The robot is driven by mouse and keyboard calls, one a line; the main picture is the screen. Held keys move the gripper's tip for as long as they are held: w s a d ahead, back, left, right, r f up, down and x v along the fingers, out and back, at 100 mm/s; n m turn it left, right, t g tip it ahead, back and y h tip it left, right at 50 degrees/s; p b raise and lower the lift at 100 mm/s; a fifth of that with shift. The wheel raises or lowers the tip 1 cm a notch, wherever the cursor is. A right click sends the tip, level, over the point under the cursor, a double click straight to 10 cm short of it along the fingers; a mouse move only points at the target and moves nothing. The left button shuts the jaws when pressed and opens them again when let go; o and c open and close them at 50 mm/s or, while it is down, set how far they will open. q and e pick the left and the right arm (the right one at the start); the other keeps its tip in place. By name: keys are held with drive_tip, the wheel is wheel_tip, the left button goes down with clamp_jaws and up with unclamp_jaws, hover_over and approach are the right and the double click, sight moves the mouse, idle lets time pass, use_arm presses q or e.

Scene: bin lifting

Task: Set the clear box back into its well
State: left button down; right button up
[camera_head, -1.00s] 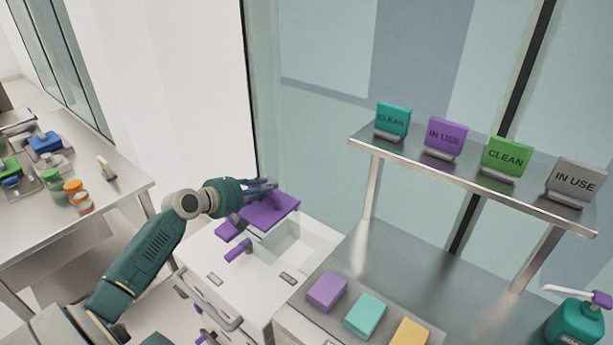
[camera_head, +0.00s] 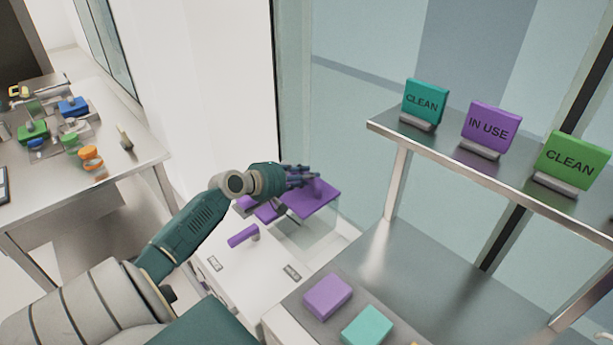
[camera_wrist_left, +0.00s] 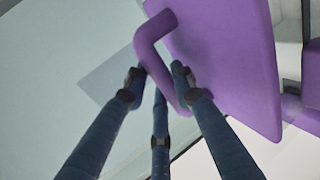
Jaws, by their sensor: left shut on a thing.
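The clear box has a purple lid (camera_head: 318,203) with an upright bar handle, over the far right part of a white cabinet in the head view. A smaller purple piece (camera_head: 264,212) shows at its left. My left gripper (camera_head: 305,178) is over the lid. In the left wrist view, its dark fingers (camera_wrist_left: 158,88) are shut on the purple handle (camera_wrist_left: 150,38), with the lid (camera_wrist_left: 225,60) beside them. The clear walls are hard to make out against the pale surroundings, and I cannot tell whether the box touches the well. My right gripper is out of view.
The white cabinet top (camera_head: 248,270) has a purple T-shaped handle (camera_head: 243,236). A steel bench (camera_head: 385,270) with coloured blocks stands at right, under a shelf (camera_head: 450,160) of CLEAN and IN USE signs. A glass wall is close behind. A cluttered table (camera_head: 80,185) is at left.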

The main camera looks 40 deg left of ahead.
sight(308, 187)
use_arm(q)
wheel_tip(308, 187, down, 3)
drive_tip(key=b, duration=0.2)
drive_tip(key=shift+w+f+b, duration=0.1)
drive_tip(key=shift+f+b, duration=0.05)
drive_tip(key=shift+b, duration=0.15)
drive_tip(key=shift+f+b, duration=0.55)
drive_tip(key=shift+f, duration=0.15)
wheel_tip(308, 187, down, 4)
drive_tip(key=b, duration=0.2)
drive_tip(key=shift+r+b, duration=0.2)
drive_tip(key=shift+b, duration=0.2)
drive_tip(key=shift+f+b, duration=1.35)
drive_tip(key=shift+f, duration=0.45)
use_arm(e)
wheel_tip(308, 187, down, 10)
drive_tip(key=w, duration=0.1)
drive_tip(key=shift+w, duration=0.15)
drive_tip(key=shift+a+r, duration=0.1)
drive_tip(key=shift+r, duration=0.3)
use_arm(q)
drive_tip(key=shift+f, duration=0.35)
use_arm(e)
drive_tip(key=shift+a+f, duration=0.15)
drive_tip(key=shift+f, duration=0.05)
